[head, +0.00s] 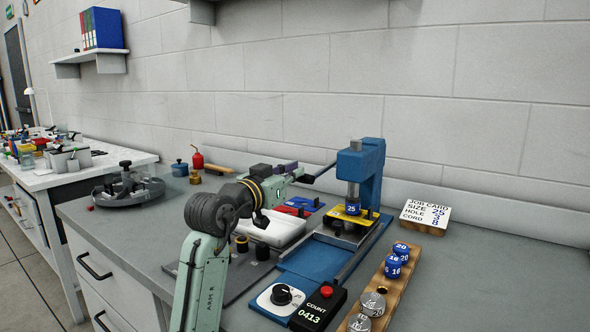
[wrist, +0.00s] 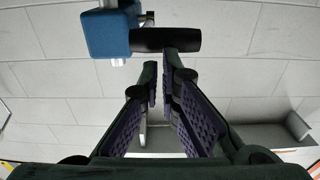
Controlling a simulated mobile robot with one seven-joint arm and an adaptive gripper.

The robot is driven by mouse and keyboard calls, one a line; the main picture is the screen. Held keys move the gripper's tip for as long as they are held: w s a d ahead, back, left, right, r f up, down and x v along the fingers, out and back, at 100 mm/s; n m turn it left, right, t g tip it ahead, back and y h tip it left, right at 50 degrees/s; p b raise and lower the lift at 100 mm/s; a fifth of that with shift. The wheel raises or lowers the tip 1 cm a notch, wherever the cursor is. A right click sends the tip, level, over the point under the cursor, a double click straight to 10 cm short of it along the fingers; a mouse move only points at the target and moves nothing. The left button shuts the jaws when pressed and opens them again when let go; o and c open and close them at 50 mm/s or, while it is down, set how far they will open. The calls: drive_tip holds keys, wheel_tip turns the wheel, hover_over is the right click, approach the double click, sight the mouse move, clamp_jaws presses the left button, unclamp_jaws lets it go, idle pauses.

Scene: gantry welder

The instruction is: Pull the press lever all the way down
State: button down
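The blue arbor press (head: 373,172) stands on the bench at the right of my arm. Its lever (head: 325,170) slopes from the press head down and left to a dark grip (head: 307,179). In the wrist view the black grip (wrist: 150,40) lies crosswise just past my fingertips, beside the blue press head (wrist: 108,34). My gripper (head: 296,172) is at the grip end of the lever; in the wrist view my gripper (wrist: 161,68) has its fingers apart with nothing between them. The right fingertip overlaps the grip's lower edge; contact cannot be told.
A "25" blue part (head: 352,208) sits under the ram. A wooden rack (head: 404,258) with several parts, a counter box (head: 318,307) and a dial box (head: 281,298) stand in front. A job card (head: 427,212) is at right. The white tray (head: 272,230) is below my arm.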

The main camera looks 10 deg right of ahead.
drive_tip(key=shift+w+a+f, duration=0.1)
drive_tip(key=shift+w+f, duration=0.05)
drive_tip(key=shift+f, duration=0.35)
drive_tip(key=shift+w+f, duration=0.15)
drive_tip(key=shift+f, duration=0.3)
drive_tip(key=shift+r, duration=0.1)
idle(0.4)
drive_tip(key=v, duration=1.2)
